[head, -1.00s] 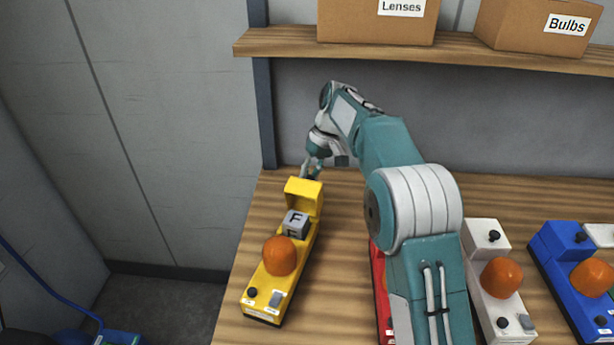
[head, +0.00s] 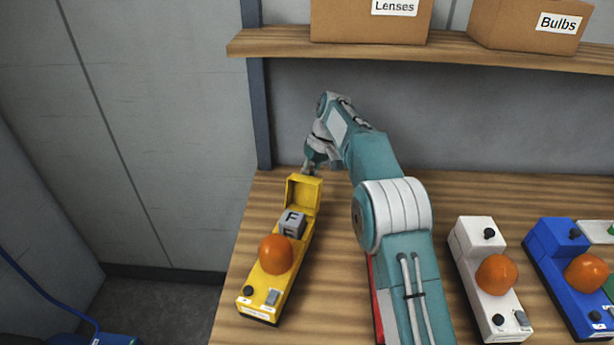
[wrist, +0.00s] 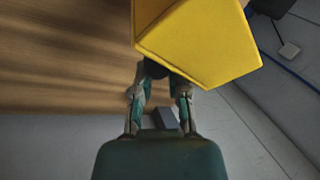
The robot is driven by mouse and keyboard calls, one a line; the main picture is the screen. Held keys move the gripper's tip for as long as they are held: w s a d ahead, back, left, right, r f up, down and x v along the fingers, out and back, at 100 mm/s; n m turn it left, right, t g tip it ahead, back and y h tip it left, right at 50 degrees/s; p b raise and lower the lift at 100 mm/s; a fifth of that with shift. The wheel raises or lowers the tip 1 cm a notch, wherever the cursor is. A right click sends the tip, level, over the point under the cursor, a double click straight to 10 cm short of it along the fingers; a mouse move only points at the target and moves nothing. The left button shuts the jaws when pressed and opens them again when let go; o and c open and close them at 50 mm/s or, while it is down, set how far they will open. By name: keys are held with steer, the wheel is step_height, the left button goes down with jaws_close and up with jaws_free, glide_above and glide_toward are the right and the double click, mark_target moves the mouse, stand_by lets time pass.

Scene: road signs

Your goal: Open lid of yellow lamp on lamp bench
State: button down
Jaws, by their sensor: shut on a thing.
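The yellow lamp (head: 262,304) stands at the left of the lamp bench (head: 330,300), with an orange dome (head: 275,254). Its lid (head: 305,192) at the far end is raised and stands open, showing the hollow inside. A grey block marked F (head: 291,223) sits in the uncovered compartment. My gripper (head: 309,169) is behind the raised lid, its tips partly hidden by it. In the wrist view the yellow lid (wrist: 205,40) fills the top, and my gripper (wrist: 160,82) is shut on its dark knob (wrist: 154,68).
A white lamp (head: 487,285) and a blue lamp (head: 570,270) stand to the right. A red lamp (head: 375,300) is mostly hidden behind my arm. A shelf (head: 450,53) with boxes runs above the bench. A wall is at left.

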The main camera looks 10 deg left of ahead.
steer(key=shift+d+f, duration=0.1)
steer(key=shift+f, duration=0.25)
steer(key=shift+c, duration=2.3)
jaws_free()
steer(key=shift+r, duration=0.1)
steer(key=v, duration=0.7)
steer(key=shift+r, duration=0.2)
steer(key=shift+w, duration=0.15)
